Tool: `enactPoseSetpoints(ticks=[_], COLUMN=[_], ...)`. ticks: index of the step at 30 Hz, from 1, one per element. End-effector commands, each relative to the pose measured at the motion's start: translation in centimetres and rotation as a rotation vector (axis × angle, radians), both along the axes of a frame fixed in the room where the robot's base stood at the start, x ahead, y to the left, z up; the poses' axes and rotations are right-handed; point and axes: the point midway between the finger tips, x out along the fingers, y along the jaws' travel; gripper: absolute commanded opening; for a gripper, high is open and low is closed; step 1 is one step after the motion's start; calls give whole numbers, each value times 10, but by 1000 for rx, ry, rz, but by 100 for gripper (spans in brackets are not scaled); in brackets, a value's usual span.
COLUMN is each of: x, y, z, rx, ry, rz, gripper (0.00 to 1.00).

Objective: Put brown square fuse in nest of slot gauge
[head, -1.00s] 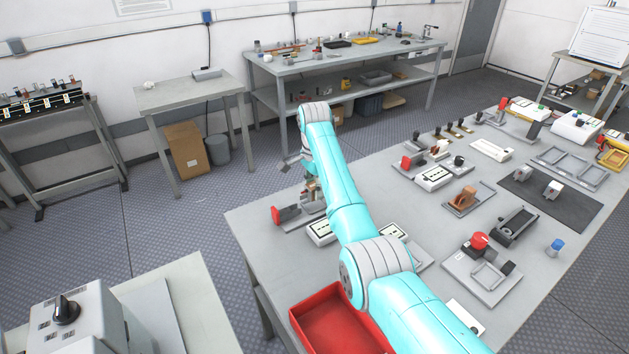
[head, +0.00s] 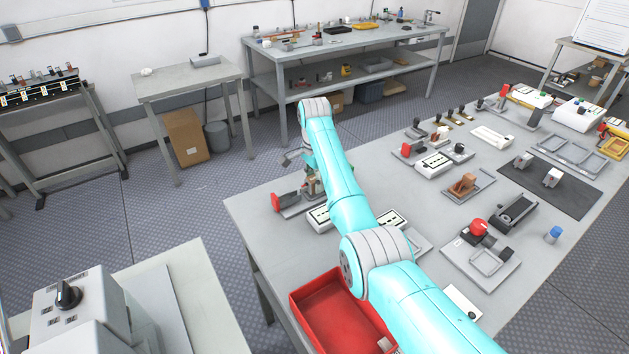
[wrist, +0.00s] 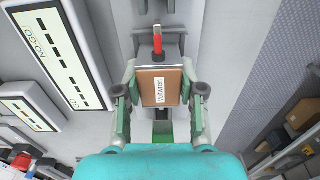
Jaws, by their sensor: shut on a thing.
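The brown square fuse (wrist: 159,87) has a white printed label and sits between the two green fingers of my gripper (wrist: 160,98) in the wrist view. The fingers are shut on its left and right sides. Below and beyond it is a grey fixture (wrist: 158,51) with a red-tipped lever, which looks like the slot gauge. The head view shows this fixture's red part (head: 277,202) near the table's far left corner. My gripper (head: 313,187) is over that fixture, partly hidden by my arm. I cannot tell whether the fuse touches the nest.
A white GO/NO GO plate (wrist: 60,55) lies left of the fixture. A red bin (head: 325,312) stands at the table's near left edge. A brown part in a holder (head: 463,186) and other fixtures fill the table to the right. The table edge is close to my gripper.

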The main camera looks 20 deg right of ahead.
Motion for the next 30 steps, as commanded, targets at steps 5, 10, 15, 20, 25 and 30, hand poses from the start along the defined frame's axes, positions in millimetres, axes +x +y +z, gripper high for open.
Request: enactPoseSetpoints(ticks=[5, 10, 15, 20, 25, 30], x=[0, 0, 0, 0, 0, 0], y=[0, 0, 0, 0, 0, 0], z=[-3, -6, -9, -12, -12, -12], rx=[0, 0, 0, 0, 0, 0], ry=[0, 0, 0, -1, -1, 0], rz=[0, 0, 0, 0, 0, 0], gripper=[0, 0, 0, 0, 64, 68])
